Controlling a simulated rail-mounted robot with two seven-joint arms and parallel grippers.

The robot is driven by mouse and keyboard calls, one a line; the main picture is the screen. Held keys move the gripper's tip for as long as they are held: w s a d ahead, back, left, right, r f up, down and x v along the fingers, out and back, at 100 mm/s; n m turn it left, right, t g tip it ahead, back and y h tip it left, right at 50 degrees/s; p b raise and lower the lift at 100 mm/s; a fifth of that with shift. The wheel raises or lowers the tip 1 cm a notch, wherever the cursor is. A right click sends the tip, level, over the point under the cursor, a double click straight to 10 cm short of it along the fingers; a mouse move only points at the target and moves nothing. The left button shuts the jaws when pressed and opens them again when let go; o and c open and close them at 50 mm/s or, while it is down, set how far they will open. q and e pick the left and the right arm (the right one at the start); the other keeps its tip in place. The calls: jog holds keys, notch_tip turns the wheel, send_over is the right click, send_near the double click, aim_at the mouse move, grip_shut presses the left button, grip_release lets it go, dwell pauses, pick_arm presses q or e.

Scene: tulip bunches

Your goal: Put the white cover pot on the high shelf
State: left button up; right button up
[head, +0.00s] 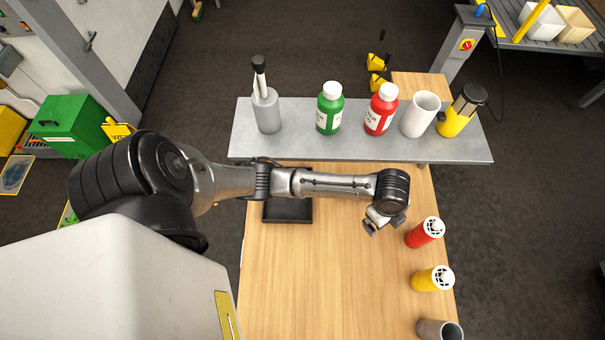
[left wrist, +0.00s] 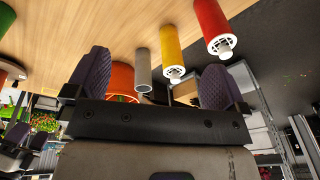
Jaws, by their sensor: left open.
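The white cover pot (head: 420,115) is an open-topped white cylinder. It stands upright on the grey high shelf (head: 345,147), between the red bottle and a yellow item. My left gripper (head: 384,219) is over the wooden table, in front of the shelf and below the pot in the head view, apart from it. In the left wrist view its two purple-padded fingers (left wrist: 155,68) are spread with nothing held between them. The pot does not show in the left wrist view.
On the shelf stand a grey holder (head: 266,110), a green bottle (head: 329,108), a red bottle (head: 381,109) and a yellow dark-topped item (head: 457,112). Red (head: 424,233), yellow (head: 431,279) and grey (head: 438,330) cylinders line the table's right edge. The table (head: 330,275) is clear in the middle.

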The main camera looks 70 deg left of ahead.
pick_arm(q)
jog(key=s+a+n+t, duration=0.1)
jog(key=s+a+n, duration=0.1)
jog(key=s+n, duration=0.4)
jog(key=s+a+n+t+y, duration=0.1)
jog(key=s+n, duration=0.6)
jog(key=s, duration=1)
jog(key=shift+a, duration=0.4)
notch_tip(320, 180, up, 3)
jog(key=p, duration=0.2)
jog(key=shift+w+f+p, duration=0.1)
jog(key=shift+f+p, duration=0.1)
jog(key=shift+p, duration=0.15)
